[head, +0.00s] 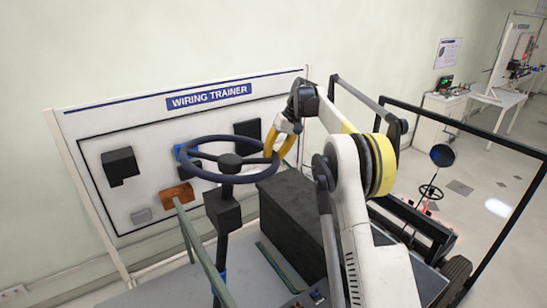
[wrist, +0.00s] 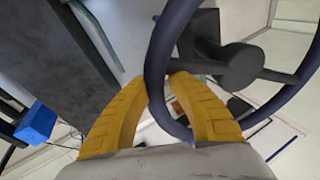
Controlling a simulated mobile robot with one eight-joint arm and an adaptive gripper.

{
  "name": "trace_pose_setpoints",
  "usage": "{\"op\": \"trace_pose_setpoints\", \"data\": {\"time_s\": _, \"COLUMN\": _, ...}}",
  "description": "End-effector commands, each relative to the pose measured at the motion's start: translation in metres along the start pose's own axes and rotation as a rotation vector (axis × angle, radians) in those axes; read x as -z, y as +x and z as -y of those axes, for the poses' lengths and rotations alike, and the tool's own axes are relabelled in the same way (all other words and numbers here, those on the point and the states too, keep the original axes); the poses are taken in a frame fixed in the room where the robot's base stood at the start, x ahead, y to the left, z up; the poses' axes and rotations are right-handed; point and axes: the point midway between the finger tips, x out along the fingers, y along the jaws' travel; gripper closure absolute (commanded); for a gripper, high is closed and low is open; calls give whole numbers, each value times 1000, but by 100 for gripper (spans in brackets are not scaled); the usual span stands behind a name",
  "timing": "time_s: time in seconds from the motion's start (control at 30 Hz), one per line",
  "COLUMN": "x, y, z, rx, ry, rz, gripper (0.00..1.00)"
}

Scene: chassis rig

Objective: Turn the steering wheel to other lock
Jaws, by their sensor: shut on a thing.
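The dark blue steering wheel (head: 207,179) stands on its column at the left centre of the head view, in front of a white board. It has a dark hub (head: 230,163) and spokes. My gripper (head: 273,150) has yellow fingers and is at the right side of the wheel rim. In the wrist view the rim (wrist: 153,60) passes between the two yellow fingertips (wrist: 167,88), which are closed on it. The hub (wrist: 238,66) lies to the right of the fingers there. The fingers partly hide the rim's lower stretch.
The wiring trainer board (head: 110,118) stands behind the wheel. A black box (head: 290,215) sits right of the column, below my arm. A green bar (head: 200,255) runs close to the column's left. Open floor (head: 480,200) lies far right, beyond a black frame (head: 450,122).

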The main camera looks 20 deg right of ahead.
Motion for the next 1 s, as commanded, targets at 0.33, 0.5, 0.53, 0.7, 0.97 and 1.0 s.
{"op": "trace_pose_setpoints", "data": {"time_s": 0.33, "x": 4, "y": 1, "z": 0, "rx": 3, "ry": -19, "rz": 1, "gripper": 100}}
{"op": "trace_pose_setpoints", "data": {"time_s": 0.5, "x": 4, "y": 1, "z": 0, "rx": 3, "ry": -18, "rz": 0, "gripper": 100}}
{"op": "trace_pose_setpoints", "data": {"time_s": 0.53, "x": 4, "y": 1, "z": 0, "rx": 3, "ry": -18, "rz": 0, "gripper": 68}}
{"op": "trace_pose_setpoints", "data": {"time_s": 0.7, "x": 3, "y": 1, "z": 0, "rx": 3, "ry": -18, "rz": 1, "gripper": 54}}
{"op": "trace_pose_setpoints", "data": {"time_s": 0.97, "x": 3, "y": -5, "z": -1, "rx": 3, "ry": -17, "rz": 2, "gripper": 54}}
{"op": "trace_pose_setpoints", "data": {"time_s": 1.0, "x": 3, "y": -10, "z": -1, "rx": 3, "ry": -16, "rz": 2, "gripper": 54}}
